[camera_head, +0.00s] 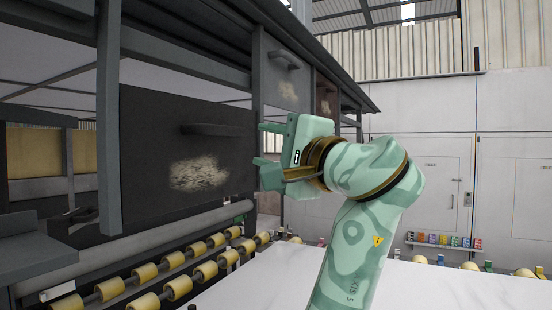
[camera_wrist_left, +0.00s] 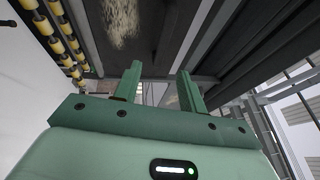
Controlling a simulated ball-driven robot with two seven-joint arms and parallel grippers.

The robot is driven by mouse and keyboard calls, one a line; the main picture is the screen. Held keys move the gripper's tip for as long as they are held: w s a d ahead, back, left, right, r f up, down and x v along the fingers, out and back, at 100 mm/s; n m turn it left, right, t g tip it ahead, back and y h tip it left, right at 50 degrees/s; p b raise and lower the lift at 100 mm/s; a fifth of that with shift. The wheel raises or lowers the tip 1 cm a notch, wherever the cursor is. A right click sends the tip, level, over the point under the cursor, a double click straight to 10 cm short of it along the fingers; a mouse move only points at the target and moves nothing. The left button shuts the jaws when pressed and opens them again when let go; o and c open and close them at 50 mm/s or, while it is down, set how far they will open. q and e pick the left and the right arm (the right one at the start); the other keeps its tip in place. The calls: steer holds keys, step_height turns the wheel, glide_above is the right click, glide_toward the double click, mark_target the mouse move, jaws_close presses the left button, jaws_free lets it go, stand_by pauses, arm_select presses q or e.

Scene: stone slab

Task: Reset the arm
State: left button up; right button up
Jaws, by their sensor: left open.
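My left gripper (camera_head: 266,144) is raised in front of a dark machine housing, its arm rising from the lower middle of the head view. Its two green fingers point left toward a dark panel with a handle (camera_head: 212,130) and a pale worn patch. The fingers are apart and nothing is between them. In the left wrist view the gripper (camera_wrist_left: 157,82) also shows its two fingers spread and empty. I cannot tell the exact gap between the fingertips and the panel. My right gripper is in neither view.
A conveyor with yellow rollers (camera_head: 178,288) runs below the panel. A white slab surface (camera_head: 262,275) lies under my arm. A shelf of small coloured items (camera_head: 443,241) is on the far wall at right. The space right of my arm looks free.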

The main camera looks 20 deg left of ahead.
arm_select(q)
steer(key=shift+v, duration=0.9)
